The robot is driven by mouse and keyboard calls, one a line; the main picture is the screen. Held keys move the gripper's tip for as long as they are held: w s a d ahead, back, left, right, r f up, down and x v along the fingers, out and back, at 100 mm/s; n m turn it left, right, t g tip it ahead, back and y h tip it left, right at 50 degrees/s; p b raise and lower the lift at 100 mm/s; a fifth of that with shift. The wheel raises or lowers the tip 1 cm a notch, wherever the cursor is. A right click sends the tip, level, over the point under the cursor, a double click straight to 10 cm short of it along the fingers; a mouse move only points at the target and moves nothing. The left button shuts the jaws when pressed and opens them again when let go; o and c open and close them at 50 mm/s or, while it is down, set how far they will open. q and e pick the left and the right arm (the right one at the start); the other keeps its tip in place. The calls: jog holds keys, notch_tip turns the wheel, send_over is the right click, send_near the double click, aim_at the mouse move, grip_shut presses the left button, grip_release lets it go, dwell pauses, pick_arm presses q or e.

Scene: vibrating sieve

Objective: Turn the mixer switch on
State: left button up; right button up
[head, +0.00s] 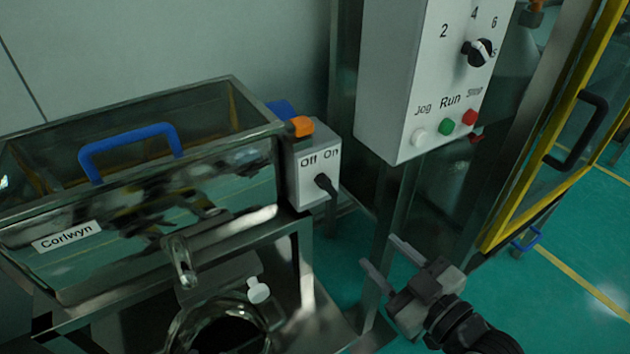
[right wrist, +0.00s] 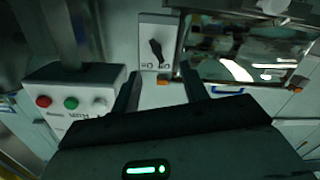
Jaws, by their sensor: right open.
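The mixer switch is a black lever knob (head: 325,184) on a small grey-white box (head: 303,187) marked Off and On, at the right end of the metal mixer (head: 150,200). I cannot tell for sure which mark the knob points to. In the right wrist view the knob (right wrist: 155,50) shows upside down, ahead of the fingers. My right gripper (head: 380,252) is open and empty, below and to the right of the switch box, apart from it. It also shows in the right wrist view (right wrist: 160,72). My left gripper is not in view.
A taller white control box (head: 400,90) with a dial (head: 478,52) and Jog, Run and Stop buttons hangs right of the switch. A metal post (head: 385,225) stands beside my right gripper. A yellow-framed door (head: 530,140) is at the right.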

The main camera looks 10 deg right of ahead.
aim_at(331, 190)
jog(key=shift+n+t+y, duration=0.3)
jog(key=shift+n, duration=0.1)
jog(key=x, duration=0.5)
jog(key=r+x, duration=0.1)
jog(key=x, duration=1)
jog(key=shift+w+d+r+p, duration=0.2)
jog(key=shift+d+r+p, duration=0.1)
jog(key=shift+d+r, duration=0.1)
grip_shut()
